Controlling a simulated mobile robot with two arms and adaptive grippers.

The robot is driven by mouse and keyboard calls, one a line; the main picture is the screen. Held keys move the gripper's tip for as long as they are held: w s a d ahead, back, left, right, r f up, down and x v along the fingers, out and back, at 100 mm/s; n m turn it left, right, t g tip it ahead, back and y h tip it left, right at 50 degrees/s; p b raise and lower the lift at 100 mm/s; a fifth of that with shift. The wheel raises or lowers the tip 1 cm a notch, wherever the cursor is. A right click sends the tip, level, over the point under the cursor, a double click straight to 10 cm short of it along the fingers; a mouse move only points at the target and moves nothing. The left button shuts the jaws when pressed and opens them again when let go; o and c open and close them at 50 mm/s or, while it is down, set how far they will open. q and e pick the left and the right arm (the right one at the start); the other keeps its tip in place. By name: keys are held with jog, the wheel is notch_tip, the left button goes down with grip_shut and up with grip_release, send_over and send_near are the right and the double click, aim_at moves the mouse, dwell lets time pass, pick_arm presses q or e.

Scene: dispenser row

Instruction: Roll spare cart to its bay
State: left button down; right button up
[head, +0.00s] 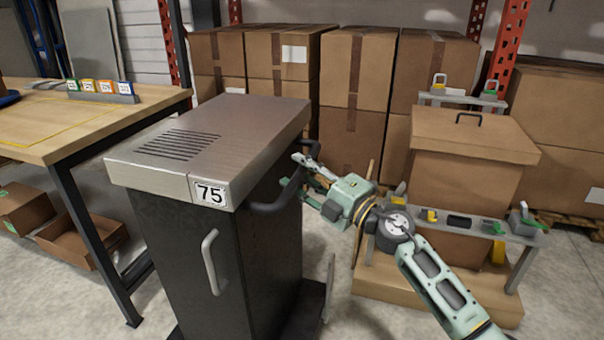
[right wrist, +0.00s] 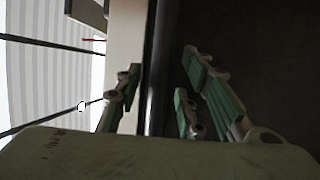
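A dark cart (head: 225,265) with a brushed steel top and a "75" plate stands upright in the middle of the head view. A black push handle (head: 272,207) sticks out from its right side. My right gripper (head: 298,172) is at this handle, coming from the right. In the right wrist view its fingers (right wrist: 160,98) are spread apart, with a dark upright band between them that looks like the handle bar. I cannot tell whether they touch it. My left gripper is not in view. I cannot make out which spot is the bay.
A wooden workbench (head: 75,118) with numbered tags stands close on the cart's left. Open cardboard boxes (head: 80,243) lie under it. Stacked cartons (head: 355,75) close off the back. A brown lidded box (head: 462,185) stands on a wooden base at right, near my arm.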

grip_shut()
dwell(0.3)
dwell(0.3)
